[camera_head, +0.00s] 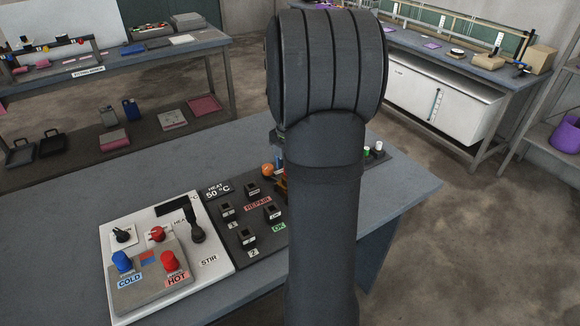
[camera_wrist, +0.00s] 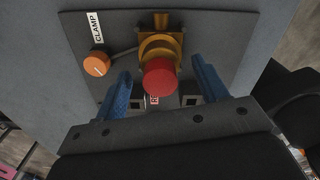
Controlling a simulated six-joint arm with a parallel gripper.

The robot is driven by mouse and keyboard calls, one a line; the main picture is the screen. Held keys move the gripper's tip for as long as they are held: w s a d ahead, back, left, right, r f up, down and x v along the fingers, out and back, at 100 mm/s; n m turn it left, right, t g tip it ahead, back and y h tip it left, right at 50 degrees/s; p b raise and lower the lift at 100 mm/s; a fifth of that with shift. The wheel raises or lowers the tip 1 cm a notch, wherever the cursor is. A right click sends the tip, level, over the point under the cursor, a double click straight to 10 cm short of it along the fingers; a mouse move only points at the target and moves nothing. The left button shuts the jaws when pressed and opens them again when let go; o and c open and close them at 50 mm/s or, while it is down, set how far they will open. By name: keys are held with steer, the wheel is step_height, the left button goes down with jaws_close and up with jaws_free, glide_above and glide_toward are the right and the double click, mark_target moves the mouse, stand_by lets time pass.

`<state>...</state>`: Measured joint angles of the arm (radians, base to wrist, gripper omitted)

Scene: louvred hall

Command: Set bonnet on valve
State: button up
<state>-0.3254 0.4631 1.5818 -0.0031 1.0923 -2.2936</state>
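In the wrist view, a brass-coloured valve body (camera_wrist: 152,47) stands on the dark board, seen from above. A red round knob or cap (camera_wrist: 159,77) shows in front of it, nearer the camera; I cannot tell whether it belongs to the bonnet or is joined to the body. My gripper (camera_wrist: 161,88) has its two blue fingers apart on either side of the red piece, with gaps visible on both sides. In the head view my arm hides the gripper and most of the valve; only a sliver of orange-brown (camera_head: 281,185) shows beside the arm.
An orange clamp knob (camera_wrist: 97,64) stands left of the valve. The dark board (camera_head: 240,233) carries black sockets with REPAIR and OK labels. A white panel (camera_head: 205,276) with blue and red knobs lies left. Small white and green pieces (camera_head: 379,147) stand right of my arm.

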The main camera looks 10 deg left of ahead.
steer(key=shift+r, duration=2.5)
step_height(320, 180, up, 17)
steer(key=shift+r, duration=0.2)
